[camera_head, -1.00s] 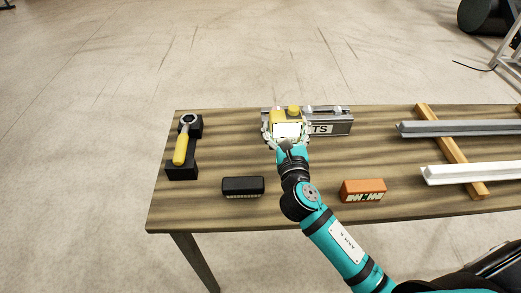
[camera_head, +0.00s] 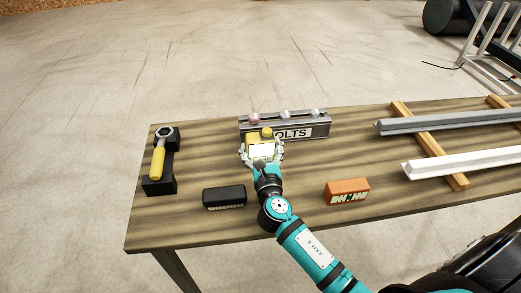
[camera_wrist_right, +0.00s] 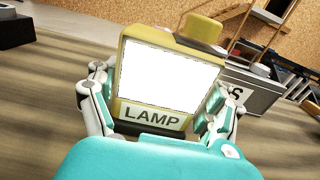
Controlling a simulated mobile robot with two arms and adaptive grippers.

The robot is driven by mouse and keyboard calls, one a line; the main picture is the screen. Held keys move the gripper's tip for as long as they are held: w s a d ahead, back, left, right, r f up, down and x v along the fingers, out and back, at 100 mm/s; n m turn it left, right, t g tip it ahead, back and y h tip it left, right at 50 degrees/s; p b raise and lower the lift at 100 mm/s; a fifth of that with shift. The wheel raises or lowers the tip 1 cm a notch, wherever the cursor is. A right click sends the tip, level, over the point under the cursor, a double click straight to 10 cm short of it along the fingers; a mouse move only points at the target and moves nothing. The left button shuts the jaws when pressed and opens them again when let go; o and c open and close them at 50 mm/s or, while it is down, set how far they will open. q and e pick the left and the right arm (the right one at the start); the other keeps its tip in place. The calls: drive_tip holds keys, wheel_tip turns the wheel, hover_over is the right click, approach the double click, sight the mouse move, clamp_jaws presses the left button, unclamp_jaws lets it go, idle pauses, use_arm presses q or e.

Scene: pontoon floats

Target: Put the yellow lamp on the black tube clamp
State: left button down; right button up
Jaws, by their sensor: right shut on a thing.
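The yellow lamp (camera_head: 254,137) has a bright white panel and is held upright in my right gripper (camera_head: 262,154), just in front of the bolts box. In the right wrist view, the lamp (camera_wrist_right: 168,75) reads LAMP, and the fingers of my right gripper (camera_wrist_right: 158,100) close on both its sides. I cannot tell its exact height above the table. A small black block (camera_head: 224,197), which looks like the black tube clamp, lies near the front edge with pale marks on its front. It is apart from the gripper, to its lower left. My left gripper is not in view.
The grey bolts box (camera_head: 325,127) stands behind the lamp. An orange block (camera_head: 347,191) lies right of my arm. A black holder (camera_head: 154,187) with a yellow-handled wrench (camera_head: 158,160) is at left. Grey (camera_head: 450,124) and white (camera_head: 470,162) bars rest on wooden strips at right.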

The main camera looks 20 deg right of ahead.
drive_tip(key=shift+r, duration=0.1)
drive_tip(key=o, duration=1.5)
drive_tip(key=shift+o, duration=0.2)
drive_tip(key=shift+s, duration=0.1)
